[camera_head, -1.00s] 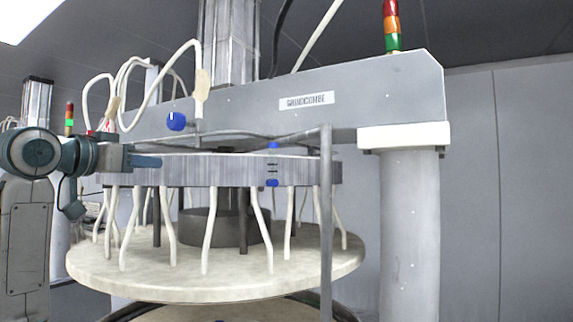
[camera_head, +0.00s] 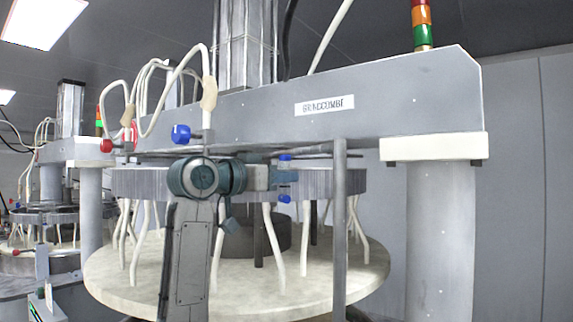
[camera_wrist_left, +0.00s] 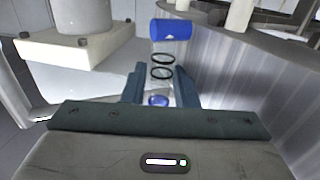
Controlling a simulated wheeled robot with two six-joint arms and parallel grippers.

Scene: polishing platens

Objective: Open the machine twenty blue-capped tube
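The blue-capped tube is clear with dark rings. Its blue cap (camera_head: 285,157) and blue lower end (camera_head: 285,198) show at the front of the ribbed ring. The tube's middle is hidden there by my left gripper (camera_head: 285,177), which points right. In the left wrist view the tube's blue cap (camera_wrist_left: 171,29) stands beyond the fingertips, and its clear body (camera_wrist_left: 162,70) lies between the fingers of my left gripper (camera_wrist_left: 160,80). The fingers are apart, one on each side of the tube; contact is not clear. My right gripper is not in view.
The ribbed ring (camera_head: 140,183) with white hoses hangs above a round pale platen (camera_head: 120,270). A grey post (camera_head: 340,240) stands close right of the tube. A blue knob (camera_head: 181,134) and red knob (camera_head: 106,146) are at left. A thick column (camera_head: 440,240) stands at right.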

